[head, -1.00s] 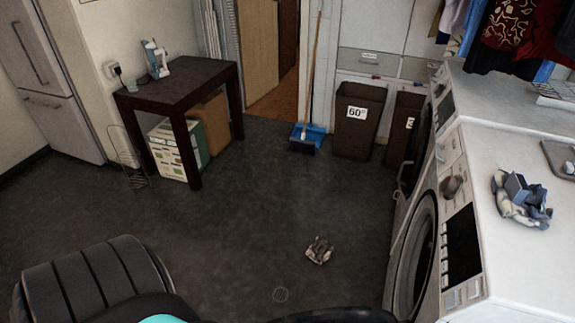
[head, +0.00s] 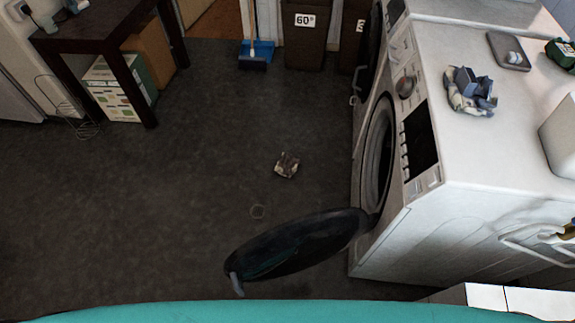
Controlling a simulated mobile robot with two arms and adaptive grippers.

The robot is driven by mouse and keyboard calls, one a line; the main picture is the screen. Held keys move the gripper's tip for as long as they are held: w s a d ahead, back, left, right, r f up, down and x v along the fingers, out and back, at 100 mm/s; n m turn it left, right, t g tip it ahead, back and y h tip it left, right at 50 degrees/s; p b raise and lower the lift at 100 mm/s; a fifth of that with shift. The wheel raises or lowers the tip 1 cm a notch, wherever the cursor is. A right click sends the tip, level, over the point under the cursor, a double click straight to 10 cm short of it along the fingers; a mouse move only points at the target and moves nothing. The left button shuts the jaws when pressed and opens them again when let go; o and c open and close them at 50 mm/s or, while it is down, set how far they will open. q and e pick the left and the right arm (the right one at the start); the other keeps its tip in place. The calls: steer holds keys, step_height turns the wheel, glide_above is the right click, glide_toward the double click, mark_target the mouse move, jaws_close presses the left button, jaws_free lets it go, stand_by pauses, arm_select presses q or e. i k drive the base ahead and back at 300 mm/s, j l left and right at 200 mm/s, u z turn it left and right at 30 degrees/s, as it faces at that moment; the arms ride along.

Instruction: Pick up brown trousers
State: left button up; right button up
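A small crumpled brownish item, likely the brown trousers (head: 287,164), lies on the dark floor in the middle of the head view. It is in front of the washing machine, left of its round opening. It is small, and its folds hide its full shape. Neither of my grippers is in view.
The front washing machine (head: 440,160) stands on the right with its round door (head: 295,245) swung open over the floor. Crumpled grey-blue cloth (head: 470,92) lies on top. The left floor is mostly clear.

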mark_target(290, 165)
steer(key=k+j+z, duration=0.1)
steer(key=j+z, duration=0.2)
steer(key=j, duration=0.25)
steer(key=i+j+z, duration=0.15)
steer(key=j+z, duration=1.3)
steer(key=j, duration=0.25)
steer(key=k+j+z, duration=0.15)
steer(key=j+z, duration=1.05)
steer(key=z, duration=0.2)
steer(key=j+z, duration=0.7)
steer(key=z, duration=0.2)
steer(key=j+z, duration=0.6)
steer(key=j+u, duration=0.2)
steer(key=u, duration=0.2)
steer(key=i+j+u, duration=0.1)
steer(key=u, duration=0.3)
steer(key=j, duration=0.1)
